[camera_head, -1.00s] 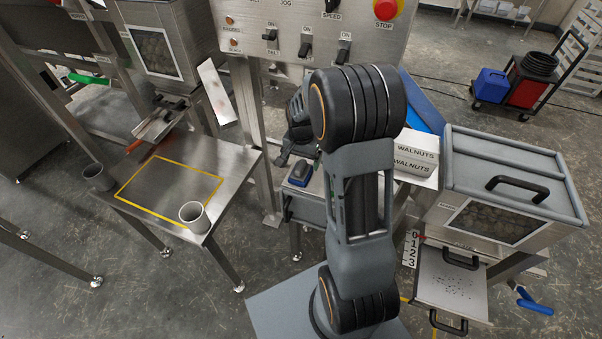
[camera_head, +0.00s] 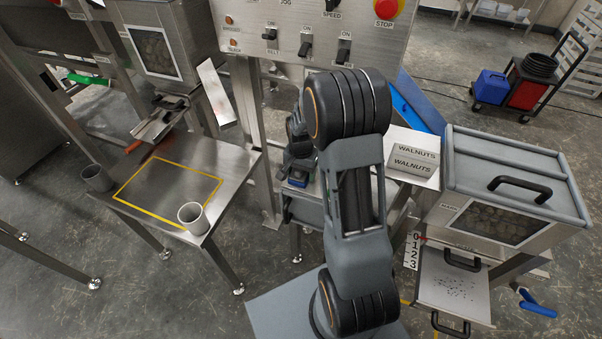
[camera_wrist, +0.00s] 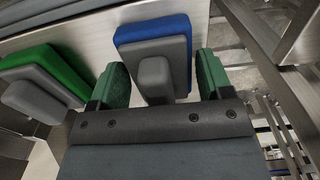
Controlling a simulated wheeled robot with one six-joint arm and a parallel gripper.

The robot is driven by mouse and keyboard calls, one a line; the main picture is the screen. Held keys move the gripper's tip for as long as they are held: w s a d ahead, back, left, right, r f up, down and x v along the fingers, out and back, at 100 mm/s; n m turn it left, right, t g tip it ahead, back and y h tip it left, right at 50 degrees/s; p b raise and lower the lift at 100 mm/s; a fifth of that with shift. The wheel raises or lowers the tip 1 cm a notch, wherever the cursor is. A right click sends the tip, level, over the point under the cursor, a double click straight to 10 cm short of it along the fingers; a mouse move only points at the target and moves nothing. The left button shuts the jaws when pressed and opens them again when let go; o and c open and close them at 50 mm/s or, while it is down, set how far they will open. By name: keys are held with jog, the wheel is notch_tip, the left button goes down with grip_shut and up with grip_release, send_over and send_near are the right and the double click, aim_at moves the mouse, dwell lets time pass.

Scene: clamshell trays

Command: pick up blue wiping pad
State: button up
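The blue wiping pad (camera_wrist: 180,28) has a blue base, a grey upper body and a raised grey grip block. It lies on a light metal surface in the wrist view. My gripper (camera_wrist: 162,72) is open, with green-padded fingers on either side of the grey block and visible gaps to it. In the head view the pad (camera_head: 297,183) shows only partly under my gripper, on a small stand behind my arm. A similar green pad (camera_wrist: 62,70) with a grey block lies to the left in the wrist view, just outside the left finger.
In the head view, a metal table (camera_head: 205,165) with two grey cups stands left. Walnut boxes (camera_head: 413,160) and a grey-lidded bin (camera_head: 500,180) stand right. A control panel (camera_head: 280,25) rises behind the stand.

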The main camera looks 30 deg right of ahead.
jog(key=c, duration=0.6)
jog(key=shift+r, duration=0.55)
notch_tip(320, 180, up, 2)
jog(key=shift+r+p, duration=0.15)
jog(key=shift+p, duration=0.2)
jog(key=s+a+r, duration=0.2)
jog(key=r, duration=0.1)
jog(key=a+r, duration=0.1)
jog(key=r, duration=0.1)
jog(key=shift+s+p, duration=0.4)
jog(key=s+a+r, duration=0.4)
jog(key=s+a, duration=0.2)
jog(key=a, duration=0.1)
jog(key=shift+s+a+r+p, duration=0.15)
jog(key=shift+s+r+p, duration=0.15)
jog(key=shift+s+p, duration=0.1)
